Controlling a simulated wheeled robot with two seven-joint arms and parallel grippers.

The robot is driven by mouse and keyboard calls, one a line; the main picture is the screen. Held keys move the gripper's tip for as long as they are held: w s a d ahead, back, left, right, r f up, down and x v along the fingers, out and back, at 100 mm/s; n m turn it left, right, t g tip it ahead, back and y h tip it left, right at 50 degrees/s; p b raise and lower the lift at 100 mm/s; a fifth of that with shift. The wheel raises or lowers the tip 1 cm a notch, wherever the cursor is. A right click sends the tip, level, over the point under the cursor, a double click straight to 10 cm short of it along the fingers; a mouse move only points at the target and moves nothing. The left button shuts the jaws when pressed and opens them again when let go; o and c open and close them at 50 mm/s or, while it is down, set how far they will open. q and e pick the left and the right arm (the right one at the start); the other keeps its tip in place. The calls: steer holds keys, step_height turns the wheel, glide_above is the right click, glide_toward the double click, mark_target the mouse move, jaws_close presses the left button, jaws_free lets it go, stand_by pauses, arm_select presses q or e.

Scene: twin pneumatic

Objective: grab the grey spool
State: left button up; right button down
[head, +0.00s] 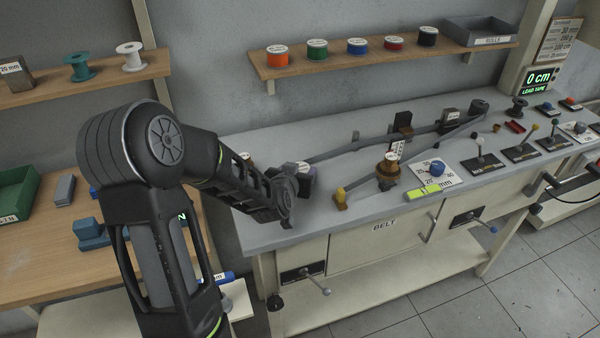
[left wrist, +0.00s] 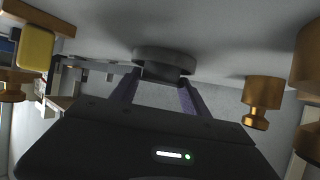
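My left gripper (head: 287,212) is low over the front left of the grey bench, pointing down at its top. In the left wrist view, which looks upside down, its two dark fingers (left wrist: 162,92) stand apart. A dark grey round piece with a wide flange and a narrower hub (left wrist: 164,58) sits at the fingertips, and its hub about fills the gap. It looks like the grey spool; my gripper mostly hides that spot in the head view. I cannot tell whether the fingers press on it. Another dark spool (head: 518,106) stands at the bench's back right. My right gripper is out of view.
A yellow-topped brass piece (head: 340,197) and a brown pulley (head: 388,168) with a belt stand right of my gripper. Brass posts (left wrist: 262,98) show in the left wrist view. A wall shelf (head: 370,66) holds coloured spools. The front bench edge is close.

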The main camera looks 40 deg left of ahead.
arm_select(q)
steer(key=c, duration=0.9)
steer(key=shift+c, duration=0.2)
step_height(320, 180, up, 10)
stand_by(0.6)
